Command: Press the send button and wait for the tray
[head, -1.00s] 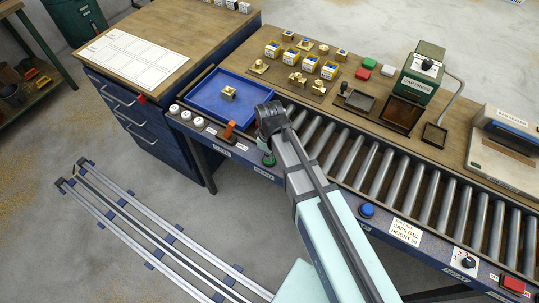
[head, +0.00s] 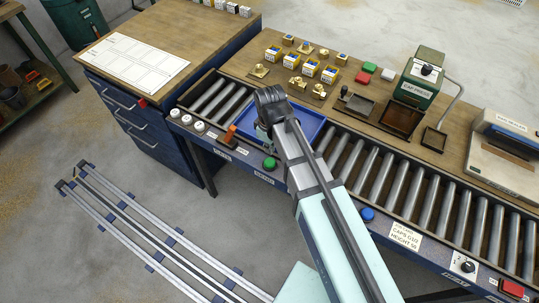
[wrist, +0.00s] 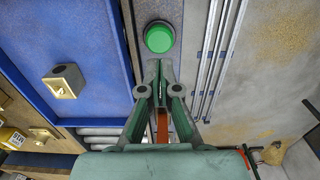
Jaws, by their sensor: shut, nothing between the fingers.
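A round green button (head: 269,163) sits on the blue front rail of the conveyor, uncovered. In the wrist view the green button (wrist: 159,37) lies just beyond the tips of my gripper (wrist: 158,68). My gripper is shut and empty, apart from the button. The blue tray (head: 309,127) is on the rollers behind my arm, which hides part of it. In the wrist view the tray (wrist: 93,107) fills the left side and carries a small brass-coloured block (wrist: 64,82).
A blue button (head: 367,214) and a red button (head: 511,287) are farther right. Brass parts and a green cap press (head: 420,75) stand on the bench behind. Rollers at the left end (head: 209,97) are bare.

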